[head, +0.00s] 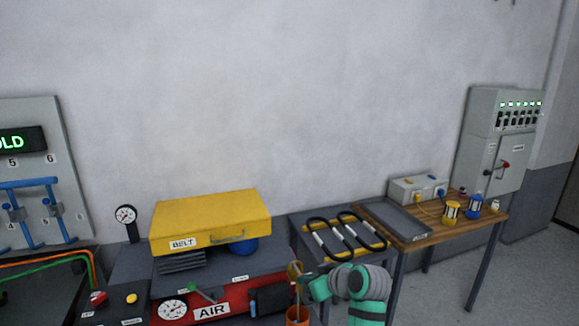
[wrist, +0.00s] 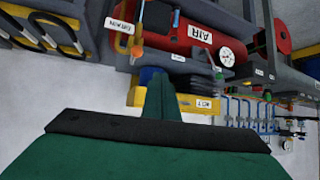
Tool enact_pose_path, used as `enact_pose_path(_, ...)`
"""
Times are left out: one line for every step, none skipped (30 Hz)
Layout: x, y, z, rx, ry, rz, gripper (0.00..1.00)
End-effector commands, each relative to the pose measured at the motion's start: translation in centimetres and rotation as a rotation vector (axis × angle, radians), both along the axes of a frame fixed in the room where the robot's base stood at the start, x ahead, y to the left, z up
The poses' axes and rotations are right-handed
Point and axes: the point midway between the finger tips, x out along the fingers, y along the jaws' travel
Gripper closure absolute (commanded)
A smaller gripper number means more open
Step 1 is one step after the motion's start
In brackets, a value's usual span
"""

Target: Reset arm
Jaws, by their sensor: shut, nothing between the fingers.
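My gripper (wrist: 158,98) shows in the wrist view as dark green fingers closed together, with nothing between them. My fingertips cannot be made out clearly there. Black coils (head: 345,237) with light bands lie on a yellow-edged stand just behind my arm. They also show at the upper left of the wrist view (wrist: 38,30), which is upside down.
A yellow BELT case (head: 210,220) sits above a red AIR tank (head: 218,305) left of my arm. A wooden table (head: 425,240) with spools stands right, before a grey cabinet (head: 492,150). The wall above is clear.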

Motion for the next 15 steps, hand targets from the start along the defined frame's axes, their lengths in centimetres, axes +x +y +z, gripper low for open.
enact_pose_path(-0.2,0.2,-0.8,0.006,0.002,-0.01,1.0)
enact_pose_path(-0.2,0.2,-1.2,0.011,0.002,-0.016,1.0)
enact_pose_path(-0.3,0.4,-1.8,0.016,0.001,-0.025,1.0)
enact_pose_path(-0.4,0.5,-2.3,0.02,0.001,-0.031,1.0)
enact_pose_path(-0.5,0.6,-2.6,0.025,0.0,-0.039,1.0)
enact_pose_path(-0.6,0.8,-3.3,0.031,0.0,-0.049,1.0)
enact_pose_path(-0.7,0.9,-3.8,0.036,0.0,-0.056,1.0)
enact_pose_path(-0.9,1.0,-4.4,0.041,-0.001,-0.065,1.0)
enact_pose_path(-1.1,1.1,-5.2,0.046,-0.001,-0.077,1.0)
enact_pose_path(-1.3,1.2,-5.8,0.052,-0.003,-0.087,1.0)
enact_pose_path(-1.5,1.3,-6.4,0.058,-0.003,-0.098,1.0)
enact_pose_path(-1.8,1.5,-7.4,0.066,-0.004,-0.114,1.0)
enact_pose_path(-2.0,1.6,-8.1,0.072,-0.003,-0.126,1.0)
enact_pose_path(-2.4,1.8,-9.0,0.079,-0.004,-0.141,1.0)
enact_pose_path(-2.9,2.0,-10.2,0.089,-0.006,-0.161,1.0)
